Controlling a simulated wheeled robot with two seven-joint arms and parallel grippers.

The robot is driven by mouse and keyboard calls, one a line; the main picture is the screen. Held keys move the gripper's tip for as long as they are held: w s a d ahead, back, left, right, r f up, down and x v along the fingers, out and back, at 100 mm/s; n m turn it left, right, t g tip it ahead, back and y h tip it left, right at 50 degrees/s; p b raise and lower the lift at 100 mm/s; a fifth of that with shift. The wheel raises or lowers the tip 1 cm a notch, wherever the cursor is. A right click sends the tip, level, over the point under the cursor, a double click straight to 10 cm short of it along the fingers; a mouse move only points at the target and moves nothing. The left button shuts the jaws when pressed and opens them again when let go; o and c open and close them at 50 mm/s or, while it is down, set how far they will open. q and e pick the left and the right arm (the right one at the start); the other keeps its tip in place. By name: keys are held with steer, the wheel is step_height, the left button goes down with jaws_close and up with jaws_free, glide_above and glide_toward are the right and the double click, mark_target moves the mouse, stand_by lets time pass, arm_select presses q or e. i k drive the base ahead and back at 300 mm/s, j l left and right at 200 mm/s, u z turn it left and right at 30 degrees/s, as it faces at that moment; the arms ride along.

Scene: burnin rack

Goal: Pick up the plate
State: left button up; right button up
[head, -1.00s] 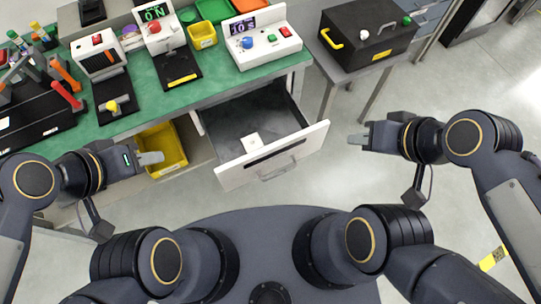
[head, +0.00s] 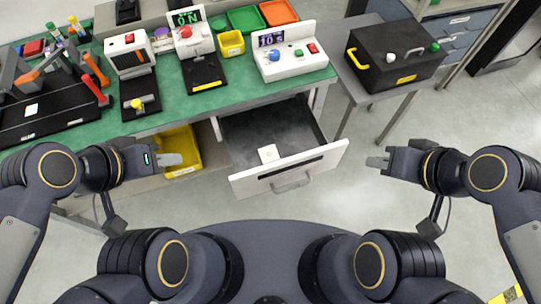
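A small flat white square piece (head: 268,153) lies inside the open drawer (head: 240,183), near its front wall; it may be the plate, but I cannot be sure. My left gripper (head: 172,159) is to the left of the drawer, above or in front of a yellow bin, and apart from the white piece. My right gripper (head: 376,162) is to the right of the drawer over the floor. I see no object in either gripper. Both sets of fingers are seen edge-on, so their opening is unclear.
The green workbench (head: 215,100) carries several test devices, including a white box with knobs (head: 283,62). A yellow bin (head: 183,150) sits beneath it. A black box (head: 395,55) stands on a side table at right. Open floor lies in front of the drawer.

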mark_target(269, 154)
steer(key=j, duration=0.7)
steer(key=i+j+z, duration=0.1)
steer(key=j, duration=0.6)
